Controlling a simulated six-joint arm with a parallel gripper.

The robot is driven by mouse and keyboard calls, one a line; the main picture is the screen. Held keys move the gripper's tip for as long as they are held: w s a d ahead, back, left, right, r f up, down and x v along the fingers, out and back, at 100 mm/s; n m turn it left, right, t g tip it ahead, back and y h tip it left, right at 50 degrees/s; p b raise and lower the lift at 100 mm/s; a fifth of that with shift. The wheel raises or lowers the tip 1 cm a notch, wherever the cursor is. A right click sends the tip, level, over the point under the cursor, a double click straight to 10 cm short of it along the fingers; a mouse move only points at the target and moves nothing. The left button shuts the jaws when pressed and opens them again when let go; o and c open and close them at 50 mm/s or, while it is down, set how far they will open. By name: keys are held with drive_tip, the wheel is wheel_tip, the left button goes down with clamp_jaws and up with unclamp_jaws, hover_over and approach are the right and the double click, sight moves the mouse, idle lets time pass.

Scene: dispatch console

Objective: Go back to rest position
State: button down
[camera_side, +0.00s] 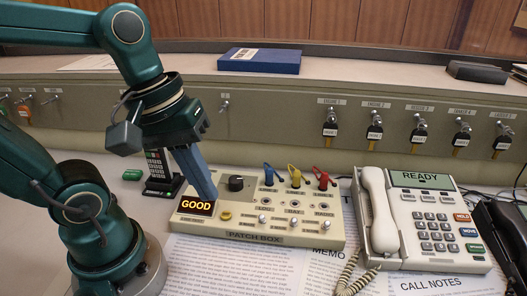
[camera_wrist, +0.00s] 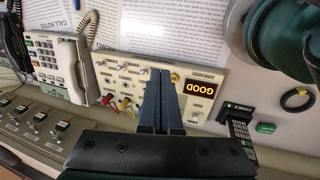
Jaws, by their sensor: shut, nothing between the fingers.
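My gripper (camera_side: 209,196) points down with its fingers closed together, and nothing shows between them. In the side view its tips are in front of the left end of the patch box (camera_side: 262,239), by the display (camera_side: 195,207) that reads GOOD. In the wrist view my gripper's shut fingers (camera_wrist: 160,85) overlap the middle of the patch box (camera_wrist: 205,97). Whether the tips touch the box, I cannot tell. The box carries a black knob (camera_side: 236,183), a yellow button (camera_side: 225,216), and blue, yellow and red plugs (camera_side: 295,176) along its back.
A telephone (camera_side: 415,210) with a READY screen stands right of the box, its cord (camera_side: 350,272) in front. A black handset device (camera_side: 161,172) stands behind my gripper. Keys (camera_side: 375,129) hang along the back panel. A blue binder (camera_side: 260,60) lies on the ledge. Paper sheets (camera_side: 225,268) cover the desk.

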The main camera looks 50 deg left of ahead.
drive_tip(key=m+t, duration=0.1)
drive_tip(key=m, duration=0.2)
drive_tip(key=a+m+t+y, duration=0.1)
drive_tip(key=m, duration=0.2)
drive_tip(key=a+m, duration=0.1)
drive_tip(key=m, duration=0.1)
drive_tip(key=shift+w+r+m+t+y, duration=0.15)
drive_tip(key=shift+w+m+t+y, duration=0.15)
drive_tip(key=shift+m+t, duration=0.1)
